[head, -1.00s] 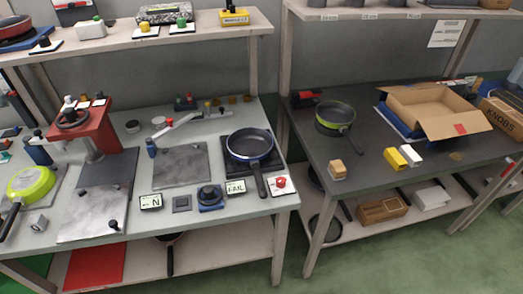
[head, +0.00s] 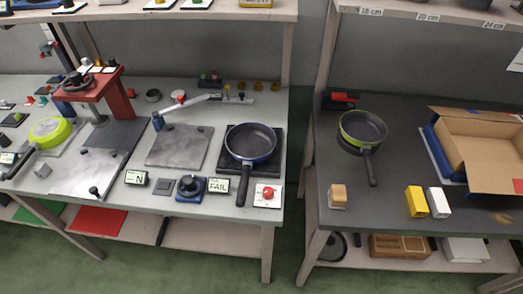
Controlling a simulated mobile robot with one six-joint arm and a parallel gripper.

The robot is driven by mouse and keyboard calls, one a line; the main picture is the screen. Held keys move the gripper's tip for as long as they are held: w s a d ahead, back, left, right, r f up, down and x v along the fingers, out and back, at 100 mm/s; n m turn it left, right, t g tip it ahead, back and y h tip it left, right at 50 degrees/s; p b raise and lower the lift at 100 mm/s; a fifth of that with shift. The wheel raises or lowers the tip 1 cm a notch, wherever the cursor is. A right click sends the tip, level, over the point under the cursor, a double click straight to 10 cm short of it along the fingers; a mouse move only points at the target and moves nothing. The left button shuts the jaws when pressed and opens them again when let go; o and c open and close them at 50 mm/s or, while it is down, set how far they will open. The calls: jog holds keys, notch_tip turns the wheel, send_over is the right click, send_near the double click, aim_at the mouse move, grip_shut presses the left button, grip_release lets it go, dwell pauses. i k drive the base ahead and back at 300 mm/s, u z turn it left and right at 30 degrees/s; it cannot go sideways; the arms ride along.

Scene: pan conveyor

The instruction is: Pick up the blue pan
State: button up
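The blue pan (head: 250,144) has a dark inside, a blue outer side and a black handle. In the head view it sits upright on a black square plate (head: 278,168) at the right end of the left bench. Its handle points toward the bench's front edge. A lime green pan (head: 50,132) lies at the left end of the same bench. A pan with a green rim (head: 362,128) stands on the dark right-hand table. My gripper is not in view.
A red emergency button (head: 266,195), a FAIL display (head: 218,185) and a blue knob box (head: 190,186) lie close around the handle. A red press (head: 92,84) stands at left. An open cardboard box (head: 480,140) is at right. A floor gap separates the tables.

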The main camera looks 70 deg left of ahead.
aim_at(250, 143)
jog(key=i, duration=1.05)
jog(key=z, duration=0.35)
jog(key=k, duration=0.2)
jog(key=u, duration=2.95)
jog(key=k, duration=0.2)
jog(key=u, duration=1.55)
